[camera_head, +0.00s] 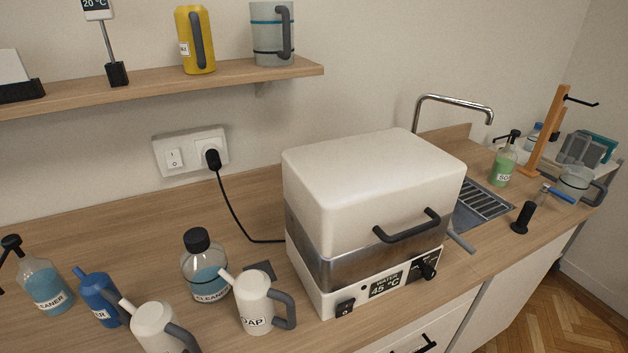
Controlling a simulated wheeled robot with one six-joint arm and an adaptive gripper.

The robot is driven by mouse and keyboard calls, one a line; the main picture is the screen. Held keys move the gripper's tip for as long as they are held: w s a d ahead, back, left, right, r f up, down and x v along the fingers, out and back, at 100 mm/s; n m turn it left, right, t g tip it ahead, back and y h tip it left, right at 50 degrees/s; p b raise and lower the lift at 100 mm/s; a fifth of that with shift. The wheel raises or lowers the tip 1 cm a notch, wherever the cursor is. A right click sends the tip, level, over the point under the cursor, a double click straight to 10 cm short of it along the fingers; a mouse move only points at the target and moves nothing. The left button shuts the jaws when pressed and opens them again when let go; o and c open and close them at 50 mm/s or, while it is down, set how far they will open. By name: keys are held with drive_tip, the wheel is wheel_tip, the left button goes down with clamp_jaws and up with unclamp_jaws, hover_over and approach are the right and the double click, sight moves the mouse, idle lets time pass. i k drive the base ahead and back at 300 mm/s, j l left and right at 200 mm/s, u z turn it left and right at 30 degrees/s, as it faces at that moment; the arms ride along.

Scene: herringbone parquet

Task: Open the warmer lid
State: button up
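The warmer (306,275) stands on the wooden counter in the middle of the head view. Its white box-shaped lid (365,178) is down on the metal body. A dark bar handle (407,228) is on the lid's front. The front panel below has a display (386,284) reading 45 °C, a black knob (426,268) and a small black switch (345,307). My gripper is not in view.
A cleaner bottle (205,272) and white soap jug (256,305) stand left of the warmer. A shelf (150,92) holds jugs above. A black cord (232,206) runs to the wall socket. Right are the tap (452,100), drain grid (483,201) and green soap bottle (503,166).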

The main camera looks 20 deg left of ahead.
sight(390, 186)
drive_tip(key=i+l+u, duration=0.4)
drive_tip(key=l+u, duration=0.15)
drive_tip(key=i+l+u, duration=0.1)
drive_tip(key=l+u, duration=0.15)
drive_tip(key=l, duration=0.25)
drive_tip(key=i+l+u, duration=0.1)
drive_tip(key=l+u, duration=0.45)
drive_tip(key=l, duration=0.3)
drive_tip(key=i, duration=0.05)
